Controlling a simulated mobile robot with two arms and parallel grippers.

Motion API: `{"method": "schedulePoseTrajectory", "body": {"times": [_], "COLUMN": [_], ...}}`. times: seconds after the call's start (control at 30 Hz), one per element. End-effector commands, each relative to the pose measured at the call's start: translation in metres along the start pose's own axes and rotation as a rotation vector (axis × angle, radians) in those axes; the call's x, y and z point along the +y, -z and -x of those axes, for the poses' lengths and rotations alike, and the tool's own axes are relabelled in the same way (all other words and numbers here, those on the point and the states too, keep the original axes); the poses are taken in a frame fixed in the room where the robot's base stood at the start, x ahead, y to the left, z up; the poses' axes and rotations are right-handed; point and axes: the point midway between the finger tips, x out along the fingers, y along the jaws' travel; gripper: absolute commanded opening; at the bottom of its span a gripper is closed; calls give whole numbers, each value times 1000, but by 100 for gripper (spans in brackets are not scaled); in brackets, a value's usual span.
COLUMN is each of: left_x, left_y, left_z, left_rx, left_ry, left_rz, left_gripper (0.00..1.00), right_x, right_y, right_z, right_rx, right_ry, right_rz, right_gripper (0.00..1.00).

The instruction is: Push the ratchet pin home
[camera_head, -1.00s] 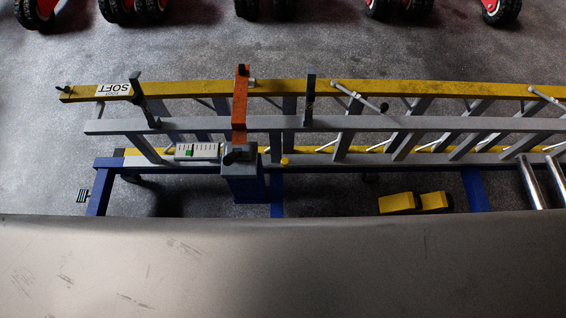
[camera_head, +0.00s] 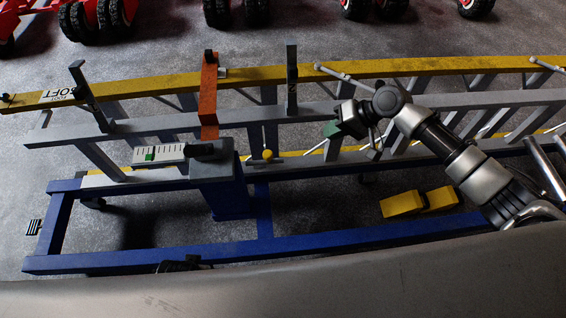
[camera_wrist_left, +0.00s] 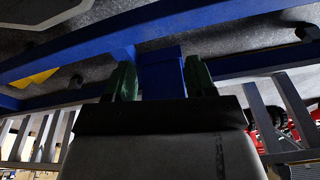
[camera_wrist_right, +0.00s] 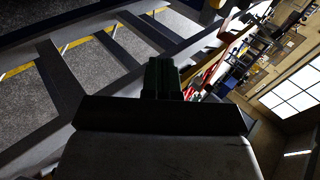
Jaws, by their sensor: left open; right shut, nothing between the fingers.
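A small pin with a round yellow knob (camera_head: 267,154) stands at the near rail of the frame, just right of a grey block (camera_head: 217,162) on a blue post; I cannot tell how deep it sits. My right gripper (camera_head: 333,130) is shut and empty, up and to the right of the yellow knob and apart from it. Its closed dark green fingers show in the right wrist view (camera_wrist_right: 161,78). My left gripper (camera_wrist_left: 160,80) is open, its two fingers apart before a blue post and beam in the left wrist view.
A long grey ladder-like frame with a yellow far rail (camera_head: 395,69) lies on the blue stand (camera_head: 330,243). An orange upright (camera_head: 208,98) and a white scale with a green marker (camera_head: 160,154) are left of the knob. Yellow chocks (camera_head: 418,202) lie on the floor.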

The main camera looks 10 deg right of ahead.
Motion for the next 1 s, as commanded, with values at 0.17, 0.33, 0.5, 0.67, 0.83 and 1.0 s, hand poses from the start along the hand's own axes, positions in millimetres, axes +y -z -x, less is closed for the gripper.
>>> {"method": "schedulePoseTrajectory", "body": {"times": [0.17,0.33,0.5,0.67,0.83,1.0], "left_x": [-1,-1,-1,-1,-2,-2], "left_y": [8,10,11,11,15,21], "left_z": [5,11,12,12,21,40], "left_rx": [15,17,17,18,24,36], "left_ry": [2,3,3,3,4,5], "left_rz": [2,3,3,3,4,6], "left_gripper": [55,55,55,55,55,55], "right_x": [-24,-32,-33,-33,-34,-36], "right_y": [-16,-22,-22,-22,-25,-30], "right_z": [13,19,19,16,-3,-38], "right_rx": [-115,-150,-149,-148,-150,-149], "right_ry": [53,64,66,66,68,69], "right_rz": [19,20,19,19,19,20], "right_gripper": [0,0,0,0,0,0]}}
